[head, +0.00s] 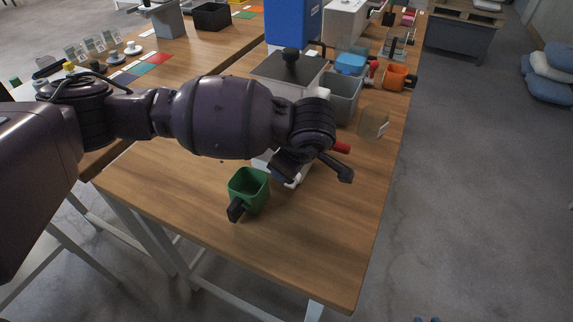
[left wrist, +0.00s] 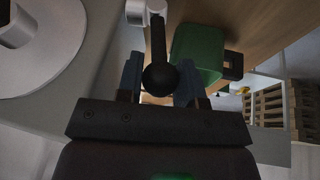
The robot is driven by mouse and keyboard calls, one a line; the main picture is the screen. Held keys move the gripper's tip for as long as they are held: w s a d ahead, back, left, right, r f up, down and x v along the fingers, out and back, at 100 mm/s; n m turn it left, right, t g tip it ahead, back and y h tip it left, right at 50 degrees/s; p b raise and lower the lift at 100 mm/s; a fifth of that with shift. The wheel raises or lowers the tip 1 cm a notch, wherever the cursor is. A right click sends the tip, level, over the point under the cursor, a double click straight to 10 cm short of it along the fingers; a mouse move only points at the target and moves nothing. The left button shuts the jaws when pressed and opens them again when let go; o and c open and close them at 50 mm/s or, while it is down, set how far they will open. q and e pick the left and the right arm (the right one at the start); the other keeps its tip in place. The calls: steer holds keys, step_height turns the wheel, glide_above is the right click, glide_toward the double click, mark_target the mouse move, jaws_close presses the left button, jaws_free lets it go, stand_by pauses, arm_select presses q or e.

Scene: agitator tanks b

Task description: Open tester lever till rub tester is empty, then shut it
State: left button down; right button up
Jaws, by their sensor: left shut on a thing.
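My left gripper (head: 316,170) is at the front of a white machine with a dark lid (head: 272,68), which looks like the rub tester. In the left wrist view its jaws (left wrist: 160,88) are shut on the black ball knob of the tester lever (left wrist: 158,42). The lever runs from the knob to a pale metal hub (left wrist: 145,12). In the head view my arm hides the lever and much of the tester. A green cup (head: 250,188) stands on the table just below and left of the gripper; no contents show clearly. The level inside the tester cannot be seen.
A grey bin (head: 345,98), a clear container (head: 373,122) and an orange mug (head: 396,78) stand right of and behind the tester. A blue box (head: 293,22) is farther back. The wooden table's front (head: 320,245) is clear. A second table (head: 185,55) is at left.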

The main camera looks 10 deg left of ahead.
arm_select(q)
steer(key=shift+s+a+f+t+h, duration=0.2)
steer(key=shift+s+t+h, duration=0.1)
steer(key=shift+s+t, duration=0.3)
steer(key=t, duration=0.1)
steer(key=s+f+t, duration=0.1)
steer(key=n+t, duration=0.1)
steer(key=shift+s+a+f+t+h+b, duration=0.2)
steer(key=shift+s+a+t+h+b, duration=0.1)
steer(key=shift+s+h, duration=0.1)
steer(key=shift+s+f+t+b, duration=0.3)
steer(key=shift+t+b, duration=0.1)
steer(key=shift+t, duration=0.2)
steer(key=shift+a, duration=0.1)
steer(key=shift+t, duration=0.3)
arm_select(e)
steer(key=shift+w+a+f, duration=0.15)
steer(key=shift+w+f, duration=0.2)
steer(key=shift+w, duration=0.1)
